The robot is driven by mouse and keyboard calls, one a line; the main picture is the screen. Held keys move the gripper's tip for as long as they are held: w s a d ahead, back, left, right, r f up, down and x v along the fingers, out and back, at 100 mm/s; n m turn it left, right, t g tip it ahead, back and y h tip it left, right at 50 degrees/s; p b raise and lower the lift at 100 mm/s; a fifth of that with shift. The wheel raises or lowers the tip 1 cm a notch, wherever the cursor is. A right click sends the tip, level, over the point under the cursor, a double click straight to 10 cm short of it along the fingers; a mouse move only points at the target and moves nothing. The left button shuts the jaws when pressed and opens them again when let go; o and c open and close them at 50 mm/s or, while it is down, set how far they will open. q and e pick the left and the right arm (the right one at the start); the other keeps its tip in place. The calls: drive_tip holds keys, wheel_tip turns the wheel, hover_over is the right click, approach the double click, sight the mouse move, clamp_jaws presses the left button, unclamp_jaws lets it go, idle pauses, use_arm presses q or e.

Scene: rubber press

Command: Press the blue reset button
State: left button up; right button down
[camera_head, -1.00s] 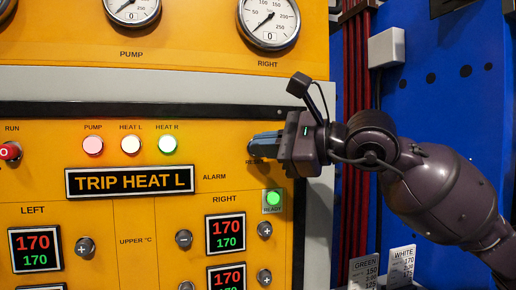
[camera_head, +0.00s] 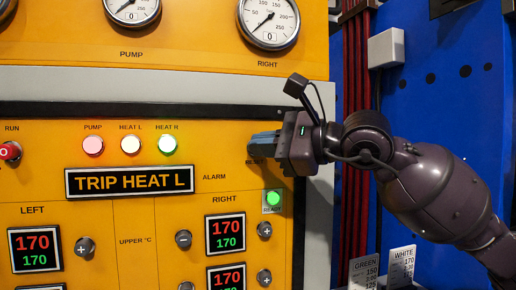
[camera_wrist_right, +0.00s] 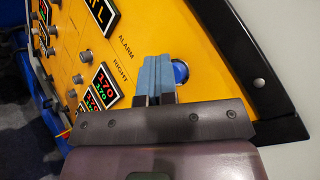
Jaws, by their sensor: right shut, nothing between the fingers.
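The blue reset button (camera_wrist_right: 181,73) shows in the right wrist view as a round blue disc in a pale ring on the yellow panel. My right gripper (camera_head: 254,146) has its blue-grey fingers closed together and pointed at the panel near the RESET label. In the right wrist view the fingers (camera_wrist_right: 155,76) lie just left of the button and overlap part of its edge. I cannot tell whether the tips touch the panel or the button. In the head view the fingers hide the button. The alarm display (camera_head: 130,181) reads TRIP HEAT L. My left gripper is out of view.
A lit green READY lamp (camera_head: 273,198) sits below my right gripper. A red RUN-row button (camera_head: 10,151), lit lamps (camera_head: 131,144), and temperature displays (camera_head: 225,233) share the panel. Gauges (camera_head: 269,20) are above. Red pipes (camera_head: 355,70) and a blue wall (camera_head: 440,110) stand right.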

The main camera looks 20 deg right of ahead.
drive_tip(key=shift+w, duration=0.25)
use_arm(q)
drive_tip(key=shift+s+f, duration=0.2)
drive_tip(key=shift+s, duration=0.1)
use_arm(e)
drive_tip(key=shift+w, duration=0.15)
idle(0.5)
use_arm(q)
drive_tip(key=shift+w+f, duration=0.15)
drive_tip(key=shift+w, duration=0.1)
use_arm(e)
drive_tip(key=shift+s, duration=1.25)
use_arm(q)
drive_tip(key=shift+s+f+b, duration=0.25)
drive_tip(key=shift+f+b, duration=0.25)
drive_tip(key=shift+b, duration=0.05)
use_arm(e)
drive_tip(key=s, duration=0.5)
drive_tip(key=shift+d, duration=0.15)
